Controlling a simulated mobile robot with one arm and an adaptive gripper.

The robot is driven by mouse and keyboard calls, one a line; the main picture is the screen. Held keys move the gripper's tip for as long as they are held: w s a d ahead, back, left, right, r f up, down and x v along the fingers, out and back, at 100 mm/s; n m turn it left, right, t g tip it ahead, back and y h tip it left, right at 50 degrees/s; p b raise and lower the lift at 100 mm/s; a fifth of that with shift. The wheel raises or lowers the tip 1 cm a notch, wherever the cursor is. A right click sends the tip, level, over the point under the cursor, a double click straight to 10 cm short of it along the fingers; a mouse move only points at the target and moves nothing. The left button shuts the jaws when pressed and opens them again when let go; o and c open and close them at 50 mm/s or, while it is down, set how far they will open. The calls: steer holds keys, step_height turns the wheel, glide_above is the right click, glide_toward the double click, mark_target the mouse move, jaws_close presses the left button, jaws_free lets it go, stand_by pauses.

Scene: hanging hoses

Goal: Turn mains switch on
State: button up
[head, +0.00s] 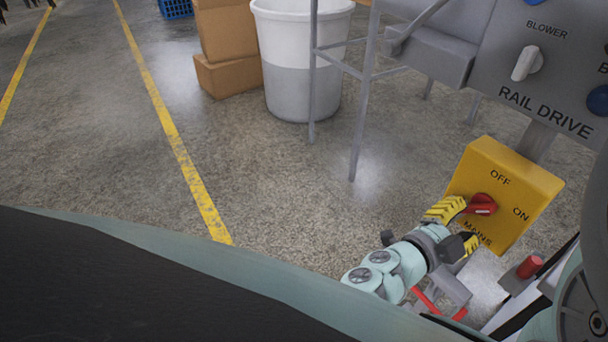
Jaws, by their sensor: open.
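The mains switch is a red rotary knob (483,204) on a yellow box (511,188) at the right of the head view. The box is marked OFF above the knob, ON to its right and MAINS below. My gripper (458,226) is open, with yellow-and-black fingertips. One fingertip lies just left of the knob and the other lower, near the MAINS lettering. I cannot tell whether either finger touches the knob. Its exact setting is not clear.
A grey panel (560,95) with a white BLOWER knob (527,63) stands above the yellow box. A metal frame (366,90), a white-and-grey bin (300,75) and cardboard boxes (228,75) stand behind. The floor at left is open, with yellow lines.

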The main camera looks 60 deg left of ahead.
mark_target(475, 212)
steer(key=shift+w+d+b, duration=0.1)
steer(key=shift+w+b, duration=0.8)
steer(key=shift+w, duration=1.85)
steer(key=shift+o, duration=0.2)
jaws_close()
